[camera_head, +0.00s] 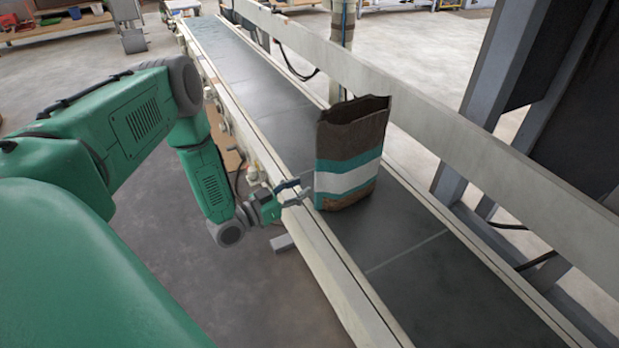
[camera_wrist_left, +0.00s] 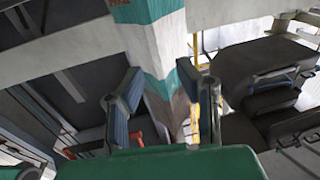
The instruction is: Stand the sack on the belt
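The sack (camera_head: 348,155) is brown with teal and white bands and an open top. It stands upright on the dark belt (camera_head: 425,275). My left gripper (camera_head: 304,190) is at the sack's left edge, low down, over the near rail. Its two fingers are apart. In the left wrist view the sack (camera_wrist_left: 162,45) rises ahead of the gripper (camera_wrist_left: 163,105), and its lower part shows in the gap between the open fingers. I cannot tell whether a finger touches it. The right gripper is not in view.
A pale near rail (camera_head: 330,265) edges the belt. A higher pale beam (camera_head: 440,125) runs along the far side, behind the sack. Grey machine posts (camera_head: 500,75) stand at the right. The belt is clear in front of and behind the sack.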

